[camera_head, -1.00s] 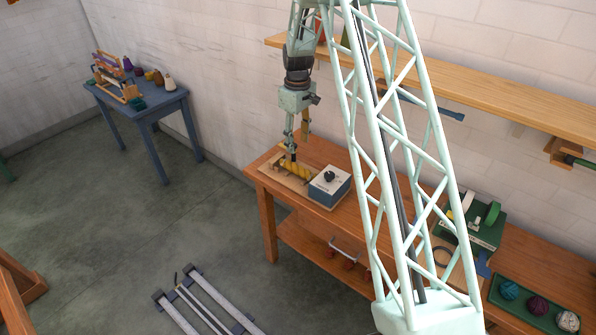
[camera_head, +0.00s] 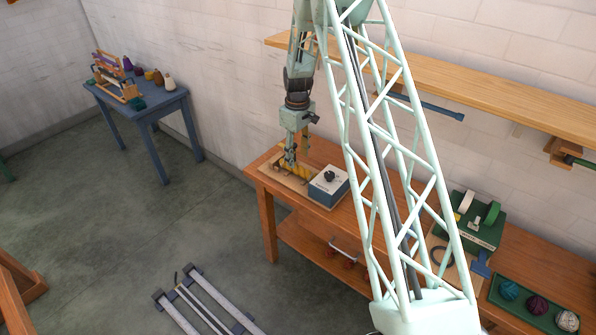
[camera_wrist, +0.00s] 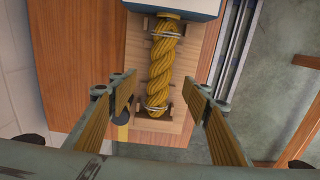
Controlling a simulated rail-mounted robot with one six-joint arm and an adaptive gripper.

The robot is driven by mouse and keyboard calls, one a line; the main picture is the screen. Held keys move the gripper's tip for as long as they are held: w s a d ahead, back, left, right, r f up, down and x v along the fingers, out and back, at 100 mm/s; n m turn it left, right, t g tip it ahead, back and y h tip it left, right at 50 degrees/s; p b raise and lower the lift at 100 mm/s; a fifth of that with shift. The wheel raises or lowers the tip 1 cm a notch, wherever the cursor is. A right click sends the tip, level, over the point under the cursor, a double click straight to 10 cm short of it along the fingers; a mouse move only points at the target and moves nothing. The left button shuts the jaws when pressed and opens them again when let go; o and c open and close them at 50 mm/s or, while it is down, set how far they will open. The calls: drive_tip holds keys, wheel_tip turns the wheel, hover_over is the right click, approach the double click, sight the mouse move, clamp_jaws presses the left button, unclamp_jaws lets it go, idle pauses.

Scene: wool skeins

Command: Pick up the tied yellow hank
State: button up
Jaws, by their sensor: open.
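The tied yellow hank (camera_wrist: 161,68) is a twisted yellow rope-like bundle with pale ties near both ends. It lies on a light wooden board (camera_wrist: 189,60) in the wrist view. In the head view the hank (camera_head: 303,169) shows partly, behind my gripper. My gripper (camera_wrist: 165,92) is open in the wrist view, with one wood-coloured finger on each side of the hank's near end and gaps on both sides. In the head view my gripper (camera_head: 291,163) points down over the board. I cannot tell its exact height above the hank.
A blue box with a white top and black knob (camera_head: 329,178) stands right beside the hank's far end. The orange wooden table (camera_head: 262,183) carries them. A shelf (camera_head: 480,90) runs along the wall. A green tray (camera_head: 520,318) with yarn balls is at far right.

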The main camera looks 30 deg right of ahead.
sight(298, 167)
drive_tip(key=shift+f, duration=0.55)
drive_tip(key=shift+f, duration=0.15)
drive_tip(key=shift+s+f, duration=0.1)
drive_tip(key=shift+f, duration=2.35)
drive_tip(key=c, duration=1)
